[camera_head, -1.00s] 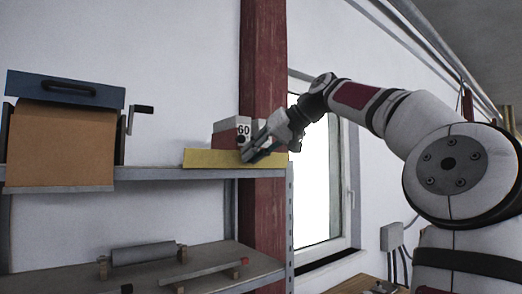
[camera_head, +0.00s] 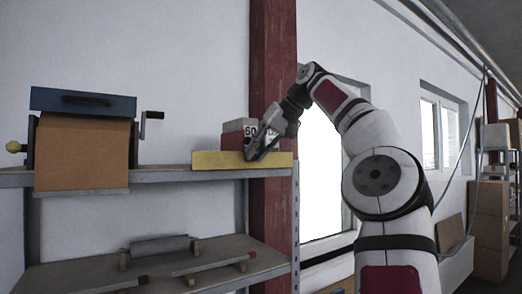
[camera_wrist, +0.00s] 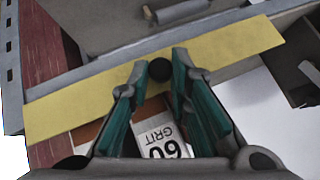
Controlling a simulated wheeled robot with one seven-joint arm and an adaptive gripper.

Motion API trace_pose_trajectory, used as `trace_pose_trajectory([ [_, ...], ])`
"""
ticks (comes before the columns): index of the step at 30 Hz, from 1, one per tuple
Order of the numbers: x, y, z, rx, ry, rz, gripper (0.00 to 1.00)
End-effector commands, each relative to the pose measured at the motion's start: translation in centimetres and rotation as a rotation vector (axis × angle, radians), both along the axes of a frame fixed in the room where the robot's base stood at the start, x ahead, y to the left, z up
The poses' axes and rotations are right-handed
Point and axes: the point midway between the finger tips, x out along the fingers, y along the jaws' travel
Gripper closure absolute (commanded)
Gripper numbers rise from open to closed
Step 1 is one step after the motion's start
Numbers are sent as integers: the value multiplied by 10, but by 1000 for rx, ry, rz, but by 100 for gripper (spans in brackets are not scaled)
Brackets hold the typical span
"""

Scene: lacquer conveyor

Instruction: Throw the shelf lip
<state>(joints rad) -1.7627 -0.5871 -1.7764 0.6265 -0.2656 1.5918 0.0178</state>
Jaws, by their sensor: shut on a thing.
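The shelf lip is a long yellow strip (camera_head: 215,161) along the front edge of the upper shelf, with its broad face towards the head camera. In the wrist view the yellow strip (camera_wrist: 75,103) crosses the picture at a slant. A round black knob (camera_wrist: 160,70) shows at the strip, between my fingertips. My gripper (camera_head: 254,156) reaches down over the right half of the lip. In the wrist view its green-padded fingers (camera_wrist: 158,73) close around the knob. The fingers hide part of the lip in the head view.
A box marked 60 GRIT (camera_wrist: 160,135) stands just behind the lip. A brown-fronted crank device (camera_head: 82,150) is at left on the upper shelf (camera_head: 160,172). Rollers (camera_head: 160,246) lie on the lower shelf. A dark red post (camera_head: 272,60) stands close behind my gripper.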

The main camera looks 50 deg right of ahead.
Motion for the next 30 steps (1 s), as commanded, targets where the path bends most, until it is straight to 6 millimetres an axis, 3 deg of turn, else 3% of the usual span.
trace_pose_trajectory([
  [17,2,2,1,3,9,5,100],
  [18,2,2,1,3,9,5,79],
  [21,2,2,0,3,9,5,61],
  [30,1,1,1,3,11,2,61],
])
